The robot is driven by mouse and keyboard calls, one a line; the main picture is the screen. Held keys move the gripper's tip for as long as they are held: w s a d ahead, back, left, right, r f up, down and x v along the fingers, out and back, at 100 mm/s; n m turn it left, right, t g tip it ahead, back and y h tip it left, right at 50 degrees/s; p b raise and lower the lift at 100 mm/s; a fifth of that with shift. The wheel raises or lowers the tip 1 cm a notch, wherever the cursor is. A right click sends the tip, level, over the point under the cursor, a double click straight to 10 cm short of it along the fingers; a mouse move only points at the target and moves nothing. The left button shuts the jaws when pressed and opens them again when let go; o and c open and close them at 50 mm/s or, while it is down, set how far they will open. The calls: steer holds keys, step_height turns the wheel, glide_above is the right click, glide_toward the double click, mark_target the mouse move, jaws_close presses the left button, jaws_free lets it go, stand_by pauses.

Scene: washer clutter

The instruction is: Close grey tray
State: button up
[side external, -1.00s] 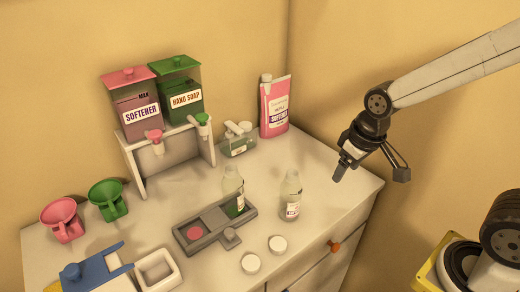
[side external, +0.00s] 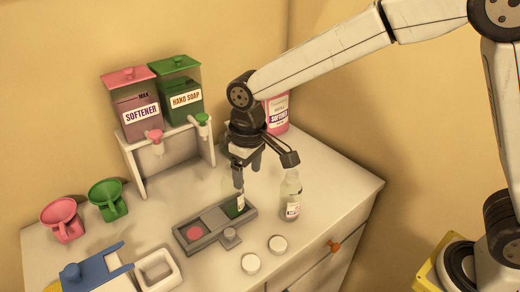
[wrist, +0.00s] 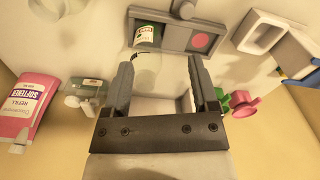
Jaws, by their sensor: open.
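The grey tray (side external: 184,236) lies on the white counter, with a pink disc (side external: 194,233) at its left end. A lighter grey panel covers its middle, and a grey knob (side external: 230,236) sits at its front edge. A clear bottle with green contents (side external: 234,207) stands at the tray's right end, partly hidden by my gripper. My gripper (side external: 248,173) is open, pointing down, above that bottle. In the wrist view, the tray (wrist: 172,30) is at the top, and the bottle's green part (wrist: 147,36) shows beyond my open fingers (wrist: 161,82). Nothing is clearly held.
A second clear bottle (side external: 291,197) stands right of the tray. Two white caps (side external: 278,243) lie in front. The dispenser stand (side external: 145,165) is behind left, with pink and green cups (side external: 107,200) beside it. A pink softener pack (side external: 278,115) stands behind my gripper.

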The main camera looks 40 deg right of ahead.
steer(key=a, duration=0.5)
steer(key=n, duration=0.1)
glide_above(229, 232)
step_height(229, 232, down, 7)
steer(key=shift+f, duration=0.65)
steer(key=shift+f, duration=0.15)
steer(key=shift+f, duration=3.7)
jaws_close()
